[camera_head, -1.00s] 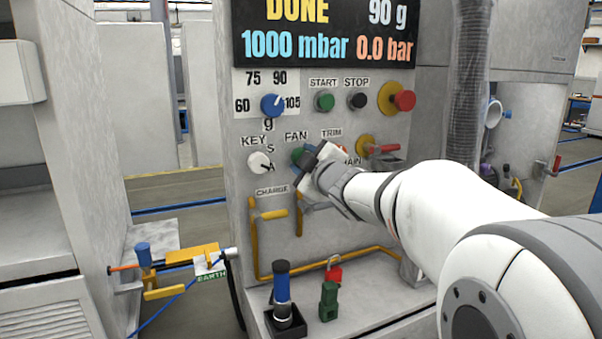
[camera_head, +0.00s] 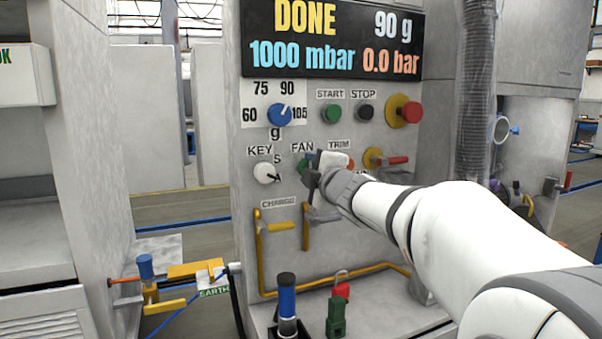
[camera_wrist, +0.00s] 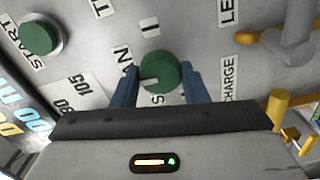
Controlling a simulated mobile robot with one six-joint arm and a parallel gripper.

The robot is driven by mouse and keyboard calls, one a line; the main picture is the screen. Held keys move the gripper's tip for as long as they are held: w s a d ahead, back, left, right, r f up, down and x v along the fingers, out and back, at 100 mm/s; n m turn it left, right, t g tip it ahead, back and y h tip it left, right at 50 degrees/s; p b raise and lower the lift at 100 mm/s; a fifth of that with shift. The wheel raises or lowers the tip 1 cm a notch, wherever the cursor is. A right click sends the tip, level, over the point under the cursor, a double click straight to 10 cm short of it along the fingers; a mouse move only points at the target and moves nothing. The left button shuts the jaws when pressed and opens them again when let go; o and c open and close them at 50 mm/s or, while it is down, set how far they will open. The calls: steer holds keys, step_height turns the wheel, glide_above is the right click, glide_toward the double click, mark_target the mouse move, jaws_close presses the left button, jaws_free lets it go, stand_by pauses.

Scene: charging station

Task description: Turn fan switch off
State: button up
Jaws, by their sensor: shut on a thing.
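The fan switch is a round green knob under the FAN label on the grey panel; in the wrist view the knob (camera_wrist: 160,72) sits between the two blue fingers of my gripper (camera_wrist: 159,84), which is shut on it. A white mark shows on the knob, pointing toward one finger. In the head view my gripper (camera_head: 313,170) is at the panel below the FAN label, and only a sliver of the green knob (camera_head: 304,166) shows beside it.
The white key switch (camera_head: 265,173) is close to the left. Above are the blue dial (camera_head: 280,115), green START button (camera_head: 332,113) and black STOP button (camera_head: 364,112). A red-handled valve (camera_head: 392,160) is to the right. Yellow pipes (camera_head: 262,260) run below.

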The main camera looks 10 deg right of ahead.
steer(key=o, duration=1)
steer(key=shift+c, duration=0.2)
steer(key=s+d+p, duration=0.1)
steer(key=s, duration=0.6)
steer(key=shift+s+d+p, duration=0.25)
steer(key=shift+s+p, duration=0.1)
steer(key=shift+p, duration=0.05)
